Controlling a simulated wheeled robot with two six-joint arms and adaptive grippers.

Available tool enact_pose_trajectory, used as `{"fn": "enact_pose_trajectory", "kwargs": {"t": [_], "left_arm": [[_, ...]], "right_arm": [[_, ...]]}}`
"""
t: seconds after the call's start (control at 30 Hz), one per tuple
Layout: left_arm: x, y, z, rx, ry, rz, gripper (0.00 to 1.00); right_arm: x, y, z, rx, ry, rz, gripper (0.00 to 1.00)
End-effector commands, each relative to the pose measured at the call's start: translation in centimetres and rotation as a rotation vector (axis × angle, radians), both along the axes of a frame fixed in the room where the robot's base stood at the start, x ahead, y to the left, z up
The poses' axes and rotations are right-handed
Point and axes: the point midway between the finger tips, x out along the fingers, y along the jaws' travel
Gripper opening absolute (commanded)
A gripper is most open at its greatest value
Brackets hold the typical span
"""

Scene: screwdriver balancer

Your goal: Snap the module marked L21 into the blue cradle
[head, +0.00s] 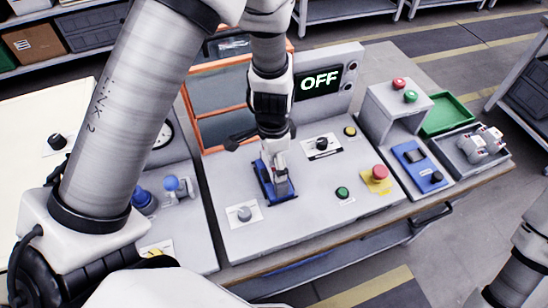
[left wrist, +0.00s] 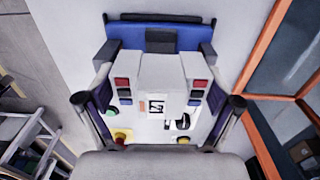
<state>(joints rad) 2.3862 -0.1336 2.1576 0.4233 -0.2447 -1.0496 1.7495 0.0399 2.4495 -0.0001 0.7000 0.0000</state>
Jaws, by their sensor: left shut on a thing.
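The blue cradle (head: 264,186) sits on the grey bench panel, and its blue back part shows at the top of the left wrist view (left wrist: 126,35). My left gripper (head: 279,172) points down over the cradle. Its two fingers (left wrist: 160,104) are on either side of a pale module (left wrist: 147,70) and are shut on it. The module has red and dark blocks at its sides and a small black-on-white mark, which I cannot read fully. In the head view the module (head: 281,183) is at the cradle; I cannot tell whether it is seated. My right gripper is out of view.
The display (head: 320,82) reads OFF. An orange-framed panel (head: 215,105) stands behind the cradle. At right are a grey tray (head: 452,158) with modules and an empty green tray (head: 445,117).

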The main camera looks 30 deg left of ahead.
Motion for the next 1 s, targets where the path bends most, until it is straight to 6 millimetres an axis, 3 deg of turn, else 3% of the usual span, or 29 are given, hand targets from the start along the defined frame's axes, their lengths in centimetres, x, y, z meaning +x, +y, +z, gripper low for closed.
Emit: {"fn": "enact_pose_trajectory", "kwargs": {"t": [0.03, 0.1, 0.17, 1.0], "left_arm": [[0.1, 0.0, -1.0, 0.003, -0.004, 0.001, 0.44], [0.1, 0.0, -1.2, 0.003, -0.004, 0.001, 0.32], [0.1, 0.0, -1.3, 0.003, -0.003, 0.001, 0.29], [-0.2, 0.1, -1.5, 0.054, -0.037, -0.002, 0.32]], "right_arm": [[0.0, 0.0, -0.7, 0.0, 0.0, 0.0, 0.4], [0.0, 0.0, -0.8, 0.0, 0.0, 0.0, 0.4], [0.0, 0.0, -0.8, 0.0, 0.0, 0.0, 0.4], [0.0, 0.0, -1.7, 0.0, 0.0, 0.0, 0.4]]}}
